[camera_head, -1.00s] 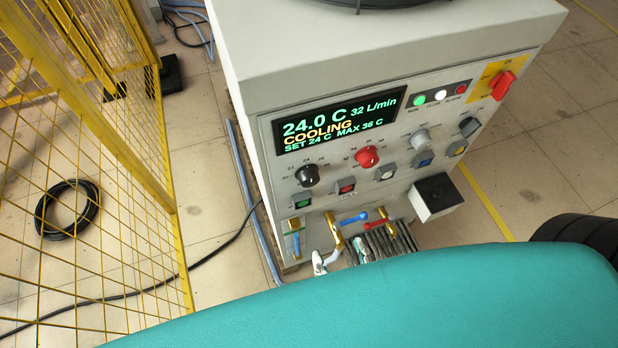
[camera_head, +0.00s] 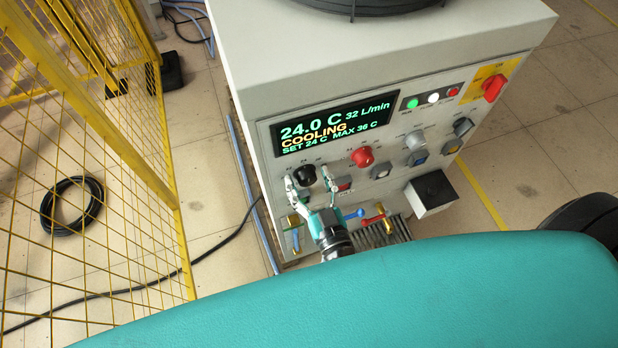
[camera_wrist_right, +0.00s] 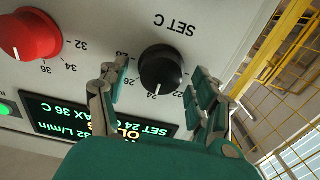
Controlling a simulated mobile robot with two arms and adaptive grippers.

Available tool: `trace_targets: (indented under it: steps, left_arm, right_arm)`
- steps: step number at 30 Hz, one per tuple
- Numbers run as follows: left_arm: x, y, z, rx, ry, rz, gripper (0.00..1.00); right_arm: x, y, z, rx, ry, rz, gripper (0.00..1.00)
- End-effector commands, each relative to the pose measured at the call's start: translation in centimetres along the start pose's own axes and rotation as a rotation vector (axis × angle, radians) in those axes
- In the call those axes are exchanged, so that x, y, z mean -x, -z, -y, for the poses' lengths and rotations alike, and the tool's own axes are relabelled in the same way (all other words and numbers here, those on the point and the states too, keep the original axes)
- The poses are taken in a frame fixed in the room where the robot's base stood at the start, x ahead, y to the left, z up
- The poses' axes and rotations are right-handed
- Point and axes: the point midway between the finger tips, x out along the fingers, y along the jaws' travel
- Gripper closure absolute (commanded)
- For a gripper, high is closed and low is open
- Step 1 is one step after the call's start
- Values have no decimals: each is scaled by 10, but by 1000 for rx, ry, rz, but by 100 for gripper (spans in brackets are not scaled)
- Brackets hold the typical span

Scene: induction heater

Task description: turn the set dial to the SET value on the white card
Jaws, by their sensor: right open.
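The black set dial (camera_head: 304,175) is on the lower left of the chiller's front panel. It also shows in the right wrist view (camera_wrist_right: 161,70), upside down under the label SET C, its white mark pointing at about 24. My right gripper (camera_head: 308,180) is open, its fingers on either side of the dial. The right wrist view shows the fingers (camera_wrist_right: 160,76) straddling the knob, with gaps visible on both sides. The display (camera_head: 335,124) reads 24.0 C, 32 L/min, COOLING, SET 24 C, MAX 36 C. No white card is in view. My left gripper is out of view.
A red dial (camera_head: 362,156) sits right of the black one, with grey knobs and buttons beyond. A blue-handled valve (camera_head: 352,214) and a red-handled valve (camera_head: 374,219) stick out below. A yellow mesh fence (camera_head: 90,150) stands at the left.

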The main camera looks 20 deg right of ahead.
Motion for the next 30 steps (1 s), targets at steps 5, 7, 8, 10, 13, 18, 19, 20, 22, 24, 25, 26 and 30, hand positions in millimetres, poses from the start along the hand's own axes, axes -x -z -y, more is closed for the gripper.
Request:
trace_targets:
  steps: [5, 7, 8, 10, 13, 18, 19, 20, 22, 24, 25, 26, 30]
  left_arm:
    - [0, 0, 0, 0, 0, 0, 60]
    - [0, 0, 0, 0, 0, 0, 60]
    - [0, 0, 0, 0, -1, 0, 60]
    - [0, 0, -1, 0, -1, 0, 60]
    - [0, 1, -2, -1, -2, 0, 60]
    - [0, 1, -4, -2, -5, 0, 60]
    - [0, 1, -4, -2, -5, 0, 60]
    - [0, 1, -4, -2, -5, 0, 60]
    - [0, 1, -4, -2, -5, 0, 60]
    - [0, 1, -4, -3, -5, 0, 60]
    - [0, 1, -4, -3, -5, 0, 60]
    - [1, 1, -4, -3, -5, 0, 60]
    - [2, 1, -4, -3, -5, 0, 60]
  right_arm:
    - [-2, 0, 0, 0, 0, 0, 34]
    - [-2, 0, 0, 0, 0, 0, 34]
    - [-1, 0, 0, 0, 0, 0, 34]
    - [-1, 0, 0, 0, 0, 0, 44]
    - [-1, 0, 0, 0, 0, 0, 57]
    - [-1, 0, 0, 0, 0, 0, 79]
    - [-1, 0, 0, 0, 0, 0, 83]
    - [-1, 0, 0, 0, 0, 0, 87]
    - [-1, 0, 0, 0, 0, 0, 89]
    - [-1, 0, 0, -3, 0, 0, 89]
    - [-1, 0, 0, -6, 0, 0, 89]
    - [-1, 0, 0, -10, 0, 0, 89]
    - [-1, 1, 0, -49, 1, 0, 89]
